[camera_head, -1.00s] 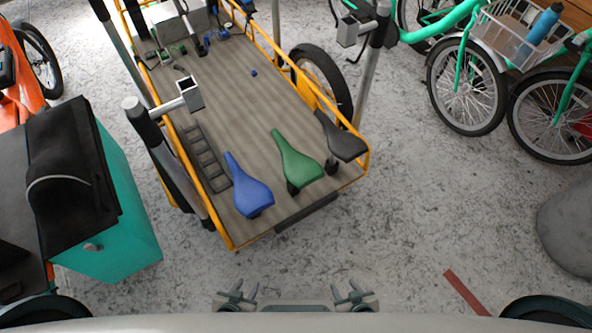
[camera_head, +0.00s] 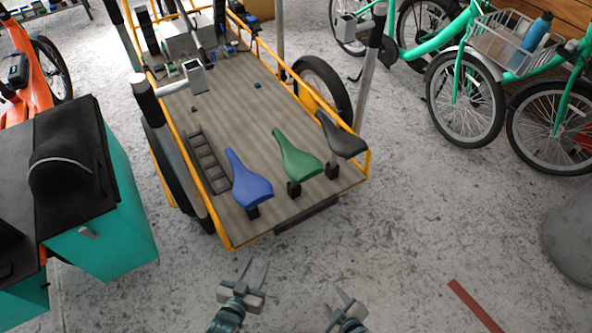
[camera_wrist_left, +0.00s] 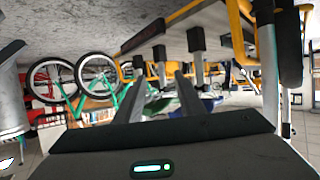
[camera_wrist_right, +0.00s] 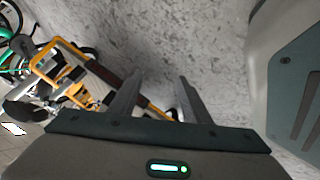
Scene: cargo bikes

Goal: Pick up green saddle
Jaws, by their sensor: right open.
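The green saddle (camera_head: 298,157) stands on a short dark post at the near end of the cargo bed (camera_head: 240,110), nose pointing away. It stands between a blue saddle (camera_head: 250,183) on its left and a black saddle (camera_head: 340,140) on its right. My left gripper (camera_head: 256,268) is open and empty, in front of the bed's near edge and apart from the saddles. My right gripper (camera_head: 338,302) is open and empty, lower and further right, also apart from them. In the left wrist view, the saddles are partly hidden behind my left fingers (camera_wrist_left: 160,82).
A yellow rail frames the bed, with upright grey posts (camera_head: 370,75) beside it. A teal box (camera_head: 105,225) stands at left and teal bikes (camera_head: 465,95) at back right. A grey rounded object (camera_head: 572,235) is at the right edge. The floor before the bed is clear.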

